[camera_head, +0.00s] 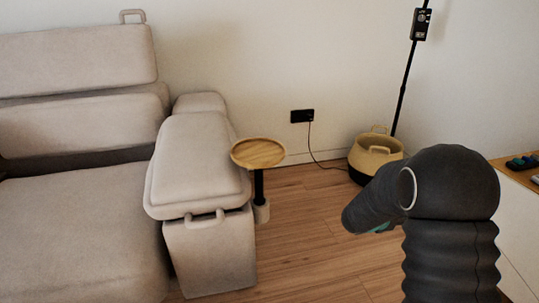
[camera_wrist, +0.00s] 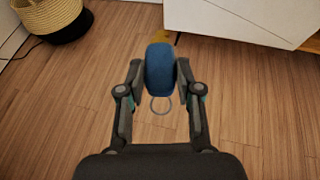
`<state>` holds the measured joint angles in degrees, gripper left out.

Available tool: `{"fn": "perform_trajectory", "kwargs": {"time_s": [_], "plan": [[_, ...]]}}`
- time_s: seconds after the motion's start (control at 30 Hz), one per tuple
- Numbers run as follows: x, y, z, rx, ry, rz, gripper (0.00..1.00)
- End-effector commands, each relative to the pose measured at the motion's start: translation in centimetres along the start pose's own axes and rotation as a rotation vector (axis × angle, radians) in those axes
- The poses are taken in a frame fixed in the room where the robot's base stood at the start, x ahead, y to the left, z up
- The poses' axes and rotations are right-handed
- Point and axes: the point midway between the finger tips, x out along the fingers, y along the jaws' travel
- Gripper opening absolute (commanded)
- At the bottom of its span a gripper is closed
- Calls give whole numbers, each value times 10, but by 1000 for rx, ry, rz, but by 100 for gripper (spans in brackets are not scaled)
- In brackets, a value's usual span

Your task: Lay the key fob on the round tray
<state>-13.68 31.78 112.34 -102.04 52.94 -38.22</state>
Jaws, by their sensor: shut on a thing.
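The round wooden tray (camera_head: 258,152) stands on a black post beside the sofa arm, in the head view. Its top looks empty. The key fob (camera_wrist: 160,68) is blue with a metal ring (camera_wrist: 160,105), in the wrist view. My gripper (camera_wrist: 160,75) is shut on the fob, one finger on each side, and holds it above the wooden floor. In the head view my dark arm stands at the right, and its far end hides the fob. The tray is to the left of my arm there, well apart from it.
A grey sofa (camera_head: 75,225) fills the left. A woven basket (camera_head: 376,155) stands by the wall near a black lamp pole (camera_head: 405,80). A wooden-topped cabinet (camera_head: 520,172) with small objects is at the right edge. Bare floor (camera_head: 310,245) lies between sofa and arm.

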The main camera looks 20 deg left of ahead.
Motion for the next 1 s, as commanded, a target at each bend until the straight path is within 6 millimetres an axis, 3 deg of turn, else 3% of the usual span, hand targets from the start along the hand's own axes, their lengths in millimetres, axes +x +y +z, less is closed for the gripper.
{"fn": "perform_trajectory", "kwargs": {"time_s": [0.03, 0.2, 0.4, 0.7, 1.0], "plan": [[-5, 22, 19, -11, -3, 54, 0], [-35, 93, 74, -105, 4, 291, 0], [-93, 159, 131, -246, 7, 619, 0], [-190, 209, 177, -449, 7, 1073, 0], [-276, 219, 185, -634, 0, 1493, 0]]}}
